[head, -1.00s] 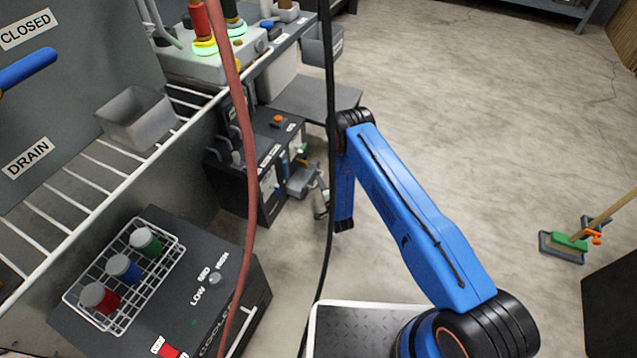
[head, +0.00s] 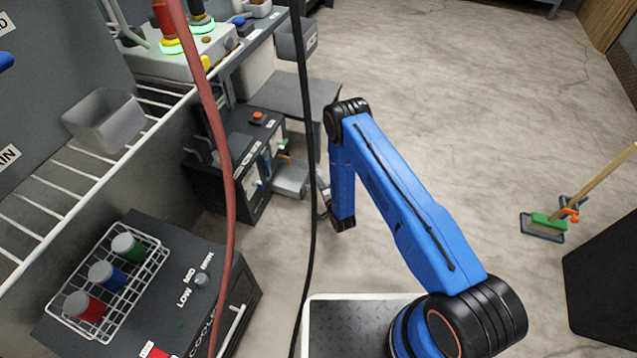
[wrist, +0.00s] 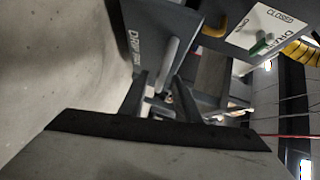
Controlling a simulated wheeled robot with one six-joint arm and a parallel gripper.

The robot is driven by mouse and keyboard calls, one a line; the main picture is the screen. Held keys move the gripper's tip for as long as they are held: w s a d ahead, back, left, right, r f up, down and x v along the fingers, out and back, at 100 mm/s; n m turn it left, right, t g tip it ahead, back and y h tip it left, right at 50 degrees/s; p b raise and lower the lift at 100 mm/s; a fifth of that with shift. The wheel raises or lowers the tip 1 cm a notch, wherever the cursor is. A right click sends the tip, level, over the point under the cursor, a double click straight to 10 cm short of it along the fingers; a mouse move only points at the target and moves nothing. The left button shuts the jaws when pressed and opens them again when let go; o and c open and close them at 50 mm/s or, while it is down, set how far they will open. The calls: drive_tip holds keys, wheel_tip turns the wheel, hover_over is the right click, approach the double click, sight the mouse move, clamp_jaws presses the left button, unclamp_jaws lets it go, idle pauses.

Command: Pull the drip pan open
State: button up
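The drip pan is a grey box (head: 290,179) low on the front of the dark machine (head: 228,165) in the head view, and it stands out from the machine's front. In the wrist view its dark lettered front (wrist: 145,25) is at the top, partly cut off, with a light grey bar handle (wrist: 171,54). My gripper (wrist: 160,78) has its two fingers apart, with the handle at and just beyond their tips. I see no finger closed on the handle. In the head view my gripper (head: 323,192) is small and partly hidden, just right of the pan.
A plate with a green valve handle (wrist: 262,44) and a yellow handle (wrist: 222,25) are close right of the pan. A black cable (head: 308,200) and a red hose (head: 222,150) hang in front. A cooler (head: 225,262) stands nearer left.

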drive_tip(key=v, duration=1.7)
drive_tip(key=shift+d, duration=0.15)
drive_tip(key=shift+r, duration=0.1)
